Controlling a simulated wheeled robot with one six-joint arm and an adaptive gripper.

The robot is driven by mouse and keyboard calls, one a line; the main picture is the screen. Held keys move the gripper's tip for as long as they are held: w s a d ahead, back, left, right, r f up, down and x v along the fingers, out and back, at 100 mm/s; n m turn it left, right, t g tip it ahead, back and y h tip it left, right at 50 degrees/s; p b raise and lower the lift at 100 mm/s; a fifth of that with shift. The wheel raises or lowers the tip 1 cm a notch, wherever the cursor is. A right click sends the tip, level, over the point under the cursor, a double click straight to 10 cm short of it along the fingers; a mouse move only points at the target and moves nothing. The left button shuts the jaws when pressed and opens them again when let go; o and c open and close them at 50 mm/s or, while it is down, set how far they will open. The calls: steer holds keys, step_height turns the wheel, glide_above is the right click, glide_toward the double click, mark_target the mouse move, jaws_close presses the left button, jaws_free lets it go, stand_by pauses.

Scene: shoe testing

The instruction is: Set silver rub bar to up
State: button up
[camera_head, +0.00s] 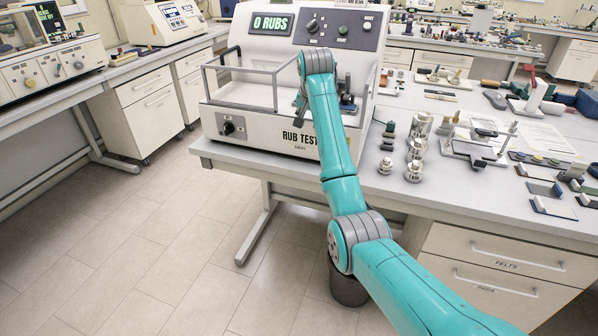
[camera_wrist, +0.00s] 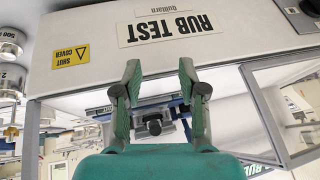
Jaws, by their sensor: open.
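The rub tester (camera_head: 265,135) stands on the bench, its display reading 0 RUBS. In the wrist view its white front (camera_wrist: 230,62) appears upside down. Beyond that front, a silver-grey bar-like part with blue edges and a dark knobbed clamp (camera_wrist: 153,127) shows between my fingers; I cannot tell for sure that it is the silver rub bar, or whether it is up or down. My gripper (camera_wrist: 160,75) is open and empty, its teal-padded fingers apart on either side of that part in the picture. In the head view my arm hides much of the machine's middle.
A clear framed cover (camera_head: 240,78) is at the tester's left; it also shows in the wrist view (camera_wrist: 285,105). Metal weights (camera_head: 415,150) and small parts crowd the bench right of my arm. The floor at left is clear.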

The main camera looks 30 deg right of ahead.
steer(key=shift+n+t, duration=0.5)
steer(key=shift+n, duration=0.2)
steer(key=a+f, duration=0.1)
steer(key=f, duration=0.4)
steer(key=s+a+f, duration=0.1)
steer(key=a+f, duration=0.1)
steer(key=f, duration=0.2)
steer(key=s+a+f, duration=0.1)
steer(key=f, duration=0.4)
steer(key=shift+a+f, duration=0.15)
steer(key=shift+f, duration=0.2)
steer(key=shift+s+a+f, duration=0.1)
steer(key=shift+a+f, duration=0.05)
steer(key=shift+f, duration=0.3)
steer(key=shift+s+a+f, duration=0.1)
steer(key=shift+f, duration=0.3)
